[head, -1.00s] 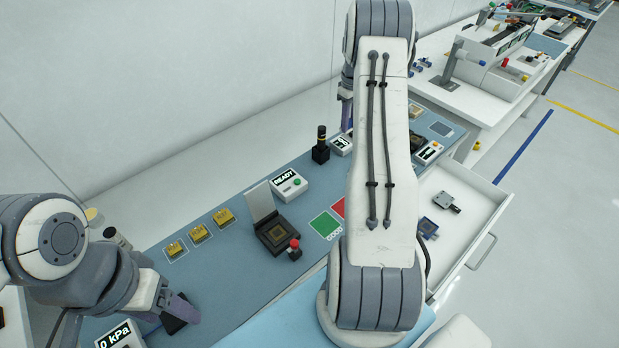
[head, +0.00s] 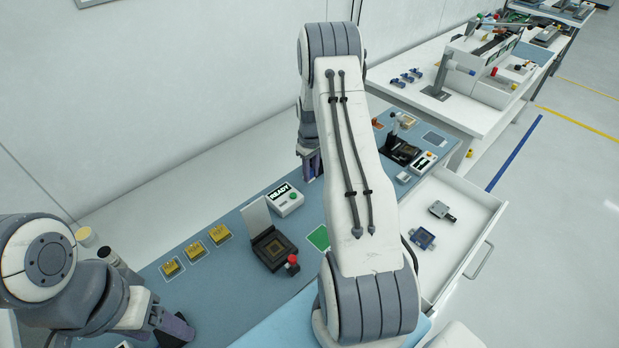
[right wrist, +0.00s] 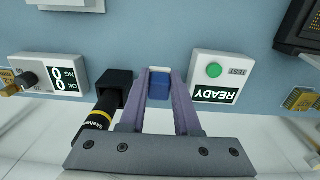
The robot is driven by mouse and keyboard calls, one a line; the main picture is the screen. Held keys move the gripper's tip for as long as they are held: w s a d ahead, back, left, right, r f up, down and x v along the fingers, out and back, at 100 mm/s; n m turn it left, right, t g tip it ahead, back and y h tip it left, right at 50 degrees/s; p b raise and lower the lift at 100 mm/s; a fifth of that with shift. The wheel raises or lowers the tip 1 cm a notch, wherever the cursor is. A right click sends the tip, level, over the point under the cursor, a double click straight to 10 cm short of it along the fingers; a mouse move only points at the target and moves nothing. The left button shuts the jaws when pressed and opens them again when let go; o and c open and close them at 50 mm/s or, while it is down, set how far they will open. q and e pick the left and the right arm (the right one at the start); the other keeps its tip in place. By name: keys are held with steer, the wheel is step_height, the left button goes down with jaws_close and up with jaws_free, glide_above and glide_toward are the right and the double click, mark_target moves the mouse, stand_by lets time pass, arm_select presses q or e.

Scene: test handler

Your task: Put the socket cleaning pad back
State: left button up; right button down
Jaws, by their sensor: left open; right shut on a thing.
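My right gripper (head: 311,172) is at the back of the blue bench mat. In the right wrist view its fingers (right wrist: 160,80) are shut on a small blue block with a whitish edge (right wrist: 159,86), which looks like the cleaning pad. I cannot tell whether the block touches the mat. A black holder (right wrist: 115,88) with a black, yellow-banded cylinder (right wrist: 97,126) stands just left of the fingers. The test socket (head: 273,248) sits on the mat, its lid raised. My left gripper (head: 174,330) is open and empty at the front left.
The READY box (head: 285,198) stands close to the right gripper and also shows in the wrist view (right wrist: 214,78). Several gold chips (head: 195,250) lie left of the socket. An open drawer (head: 462,215) on the right holds a blue part (head: 422,238) and a grey part (head: 441,211).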

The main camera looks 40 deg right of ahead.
steer(key=shift+a+f, duration=0.2)
steer(key=shift+a, duration=0.05)
step_height(320, 180, down, 3)
steer(key=shift+f+p, duration=0.1)
steer(key=shift+p, duration=0.8)
steer(key=shift+f, duration=0.4)
steer(key=shift+f, duration=0.15)
steer(key=c, duration=0.6)
jaws_free()
